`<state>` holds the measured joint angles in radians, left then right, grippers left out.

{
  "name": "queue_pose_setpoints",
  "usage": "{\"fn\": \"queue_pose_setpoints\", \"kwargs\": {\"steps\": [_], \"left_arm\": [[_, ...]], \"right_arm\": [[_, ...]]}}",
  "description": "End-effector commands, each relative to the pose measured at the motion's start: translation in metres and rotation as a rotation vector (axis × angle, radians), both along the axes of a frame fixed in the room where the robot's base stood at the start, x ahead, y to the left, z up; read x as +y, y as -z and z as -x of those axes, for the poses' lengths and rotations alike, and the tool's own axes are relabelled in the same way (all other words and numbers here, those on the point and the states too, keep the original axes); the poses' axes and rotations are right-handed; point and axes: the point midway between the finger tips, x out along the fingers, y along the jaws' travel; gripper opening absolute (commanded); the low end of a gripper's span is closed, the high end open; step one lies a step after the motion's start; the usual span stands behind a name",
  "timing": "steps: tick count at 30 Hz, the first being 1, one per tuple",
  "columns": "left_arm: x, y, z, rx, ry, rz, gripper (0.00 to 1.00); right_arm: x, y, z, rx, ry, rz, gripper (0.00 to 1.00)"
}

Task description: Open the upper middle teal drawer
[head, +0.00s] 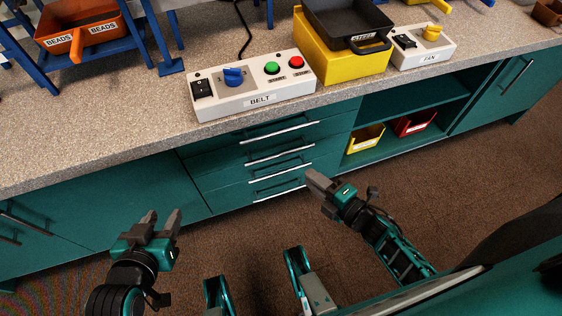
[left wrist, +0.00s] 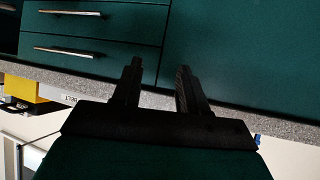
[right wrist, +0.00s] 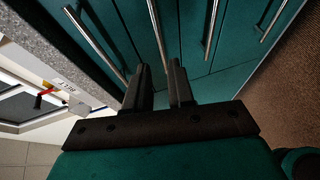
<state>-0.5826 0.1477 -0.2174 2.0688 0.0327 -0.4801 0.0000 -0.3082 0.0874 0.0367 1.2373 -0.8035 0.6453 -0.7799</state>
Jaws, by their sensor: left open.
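The upper middle teal drawer (head: 235,164) is second from the top in a stack of teal drawers under the counter, and it looks closed. Its silver bar handle (head: 281,154) also shows in the right wrist view (right wrist: 157,28) and the left wrist view (left wrist: 70,13). My right gripper (head: 315,178) is open and empty, to the lower right of that handle in the head view. In the right wrist view its fingertips (right wrist: 158,66) are close to the handle's end; I cannot tell whether they touch. My left gripper (head: 163,216) is open and empty, left of the drawers.
An open shelf with yellow (head: 366,140) and red (head: 415,123) bins is right of the drawers. Floor in front is clear.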

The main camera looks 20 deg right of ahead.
Motion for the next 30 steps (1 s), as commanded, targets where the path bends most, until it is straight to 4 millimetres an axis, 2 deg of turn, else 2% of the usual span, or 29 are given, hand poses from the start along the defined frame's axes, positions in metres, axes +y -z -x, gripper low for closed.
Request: {"fn": "queue_pose_setpoints", "kwargs": {"steps": [5, 12, 18, 24, 30], "left_arm": [[0.000, 0.004, 0.000, -0.003, 0.001, -0.001, 0.43], [0.002, 0.022, 0.005, 0.011, 0.005, -0.006, 0.43], [0.001, 0.031, 0.006, 0.024, 0.007, -0.006, 0.43], [-0.003, 0.025, 0.002, 0.010, 0.010, 0.004, 0.43], [-0.006, 0.022, -0.001, 0.005, 0.006, 0.016, 0.43]], "right_arm": [[0.010, 0.005, -0.019, -0.008, -0.008, 0.005, 0.23], [0.031, 0.015, -0.064, -0.007, -0.006, 0.004, 0.23], [0.045, 0.021, -0.095, -0.006, -0.006, 0.004, 0.23], [0.052, 0.023, -0.111, -0.004, -0.005, 0.004, 0.23], [0.053, 0.023, -0.113, -0.002, -0.005, 0.005, 0.23]]}}
